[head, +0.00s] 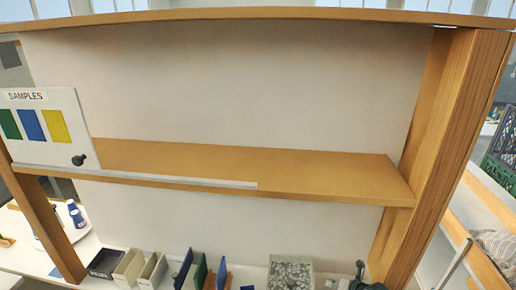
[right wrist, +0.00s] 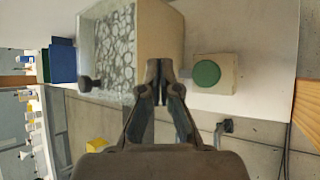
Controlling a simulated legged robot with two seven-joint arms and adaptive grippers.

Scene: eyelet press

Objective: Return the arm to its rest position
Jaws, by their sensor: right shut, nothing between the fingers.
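My right gripper (right wrist: 160,88) shows in the right wrist view with its fingertips together and nothing between them. In that picture it lies between a pale bin (right wrist: 158,45) of grey ring-like pieces and a small beige box with a green button (right wrist: 207,73). I cannot tell whether it touches the bin. In the head view, a dark shape at the bottom edge, right of the bin (head: 290,273), seems to be part of my right arm, mostly cut off. My left gripper is in neither view.
A wooden shelf (head: 250,168) and upright post (head: 445,150) stand ahead. A SAMPLES board (head: 45,125) with colour swatches is on the left. Small bins (head: 130,266) and upright coloured panels (head: 200,272) stand along the bench. A dark crate (head: 500,150) is at far right.

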